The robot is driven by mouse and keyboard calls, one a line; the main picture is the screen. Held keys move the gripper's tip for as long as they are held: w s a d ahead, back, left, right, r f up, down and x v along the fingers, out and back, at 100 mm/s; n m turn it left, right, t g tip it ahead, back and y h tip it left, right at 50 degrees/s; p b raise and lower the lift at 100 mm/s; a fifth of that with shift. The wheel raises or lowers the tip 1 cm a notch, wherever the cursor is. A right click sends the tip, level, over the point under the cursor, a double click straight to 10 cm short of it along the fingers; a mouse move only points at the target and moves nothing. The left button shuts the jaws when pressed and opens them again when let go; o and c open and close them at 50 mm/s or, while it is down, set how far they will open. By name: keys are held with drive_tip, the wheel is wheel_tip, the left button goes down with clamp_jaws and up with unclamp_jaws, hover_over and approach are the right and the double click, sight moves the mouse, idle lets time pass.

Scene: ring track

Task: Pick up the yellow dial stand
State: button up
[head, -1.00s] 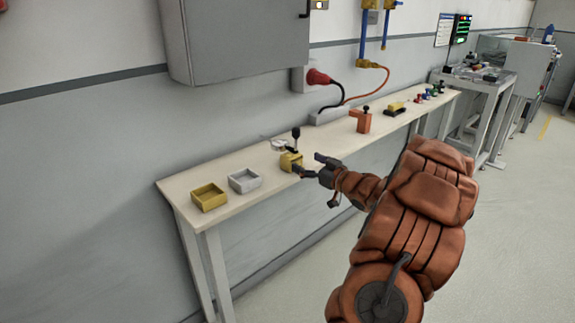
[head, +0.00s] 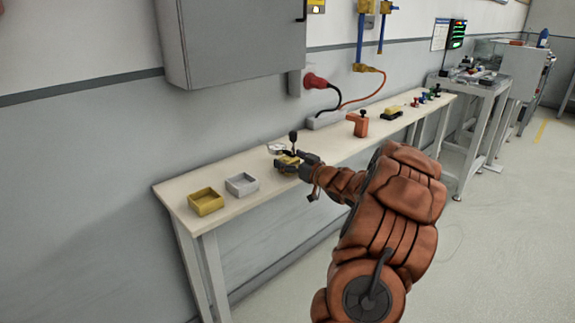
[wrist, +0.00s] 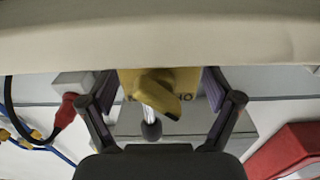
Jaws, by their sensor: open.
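The yellow dial stand (head: 284,161) sits on the long bench in the head view, partly hidden by my gripper. In the wrist view the yellow stand (wrist: 178,82) shows between my two fingers, with a yellow dial knob on its face. My gripper (head: 298,160) is open at bench height, reaching in from the right. In the wrist view the fingers of my gripper (wrist: 160,88) stand one on each side of the stand. I cannot tell whether they touch it.
A yellow tray (head: 206,202) and a white tray (head: 242,184) stand left on the bench (head: 180,190). A black-knobbed gauge (head: 293,137) is just behind the stand. An orange block (head: 357,126) and a yellow-black item (head: 392,113) stand farther right.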

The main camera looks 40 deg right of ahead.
drive_tip(key=shift+w, duration=0.15)
drive_tip(key=shift+r, duration=0.1)
clamp_jaws()
idle(0.7)
